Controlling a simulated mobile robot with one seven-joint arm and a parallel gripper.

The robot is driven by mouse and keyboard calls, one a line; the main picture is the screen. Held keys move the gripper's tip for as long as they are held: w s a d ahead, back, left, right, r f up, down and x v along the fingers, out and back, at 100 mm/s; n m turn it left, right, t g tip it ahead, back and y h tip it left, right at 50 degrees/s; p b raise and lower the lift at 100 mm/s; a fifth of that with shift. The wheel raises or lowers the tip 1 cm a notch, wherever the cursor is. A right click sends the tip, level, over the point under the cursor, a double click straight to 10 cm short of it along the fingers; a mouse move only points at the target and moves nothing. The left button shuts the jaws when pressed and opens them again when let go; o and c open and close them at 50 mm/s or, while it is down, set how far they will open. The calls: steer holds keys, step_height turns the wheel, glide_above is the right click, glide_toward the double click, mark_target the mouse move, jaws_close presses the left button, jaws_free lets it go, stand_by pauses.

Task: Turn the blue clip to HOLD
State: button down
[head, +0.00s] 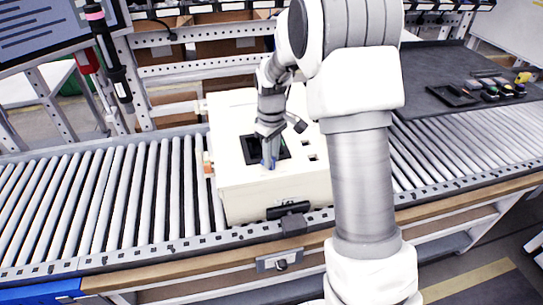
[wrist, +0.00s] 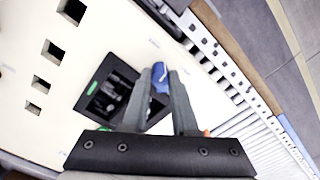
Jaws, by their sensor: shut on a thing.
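The blue clip (wrist: 159,75) shows in the wrist view between the two grey fingers of my gripper (wrist: 161,82). The fingers are shut on it, and only its upper part is clear. In the head view my gripper (head: 270,158) points down at the near edge of a dark recess (head: 254,151) in the top of a cream box (head: 240,185). A sliver of blue shows at the fingertips there. The recess (wrist: 92,95) holds black parts and a green mark in the wrist view. I cannot read any HOLD mark or tell the clip's turn angle.
The box sits on a roller conveyor (head: 110,195) and has several square holes beside the recess. A black latch (head: 287,209) is on its front. Hanging screwdrivers (head: 108,50) are at upper left. A dark mat (head: 470,95) with small parts lies at right.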

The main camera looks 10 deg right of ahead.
steer(key=m, duration=0.5)
steer(key=shift+m, duration=2.4)
steer(key=c, duration=0.7)
jaws_free()
step_height(320, 180, up, 18)
steer(key=shift+f+p, duration=0.25)
steer(key=shift+p, duration=0.3)
